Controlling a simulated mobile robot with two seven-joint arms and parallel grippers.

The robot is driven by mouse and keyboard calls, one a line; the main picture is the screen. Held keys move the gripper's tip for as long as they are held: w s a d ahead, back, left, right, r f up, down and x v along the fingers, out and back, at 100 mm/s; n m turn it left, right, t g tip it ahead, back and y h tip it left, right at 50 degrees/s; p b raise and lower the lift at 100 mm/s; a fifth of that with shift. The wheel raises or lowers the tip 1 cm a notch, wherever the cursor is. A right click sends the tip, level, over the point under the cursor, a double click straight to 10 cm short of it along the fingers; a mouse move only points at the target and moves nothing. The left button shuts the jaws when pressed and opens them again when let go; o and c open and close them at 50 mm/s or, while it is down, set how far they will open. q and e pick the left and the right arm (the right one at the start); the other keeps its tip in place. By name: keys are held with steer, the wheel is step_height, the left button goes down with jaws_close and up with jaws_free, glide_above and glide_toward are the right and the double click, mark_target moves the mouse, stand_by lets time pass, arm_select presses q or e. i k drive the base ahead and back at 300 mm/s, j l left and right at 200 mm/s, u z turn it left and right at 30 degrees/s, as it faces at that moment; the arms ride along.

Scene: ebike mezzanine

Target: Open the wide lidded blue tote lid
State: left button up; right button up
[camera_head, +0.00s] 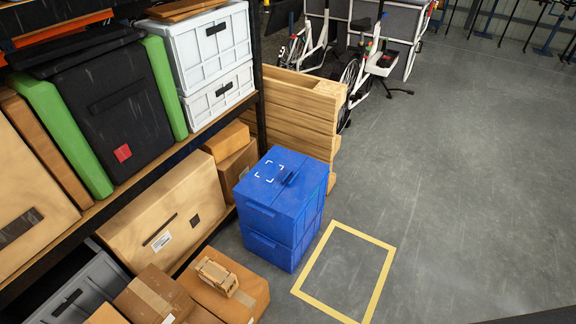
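The blue tote (262,221) stands upright on the grey floor right of the shelving, at the middle of the head view. It looks like two stacked blue boxes. Neither of my grippers shows in this view. The inside of the tote is hidden by the lid.
A yellow taped rectangle (329,228) marks bare floor right of the tote. Wooden boards (300,110) stand behind it. Shelving with boxes (165,210) is at the left, and cartons (232,287) lie in front. Bikes stand at the back; the right floor is clear.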

mark_target(264, 182)
steer(key=i+l+u, duration=0.35)
steer(key=i+l, duration=1.15)
steer(key=l, duration=0.1)
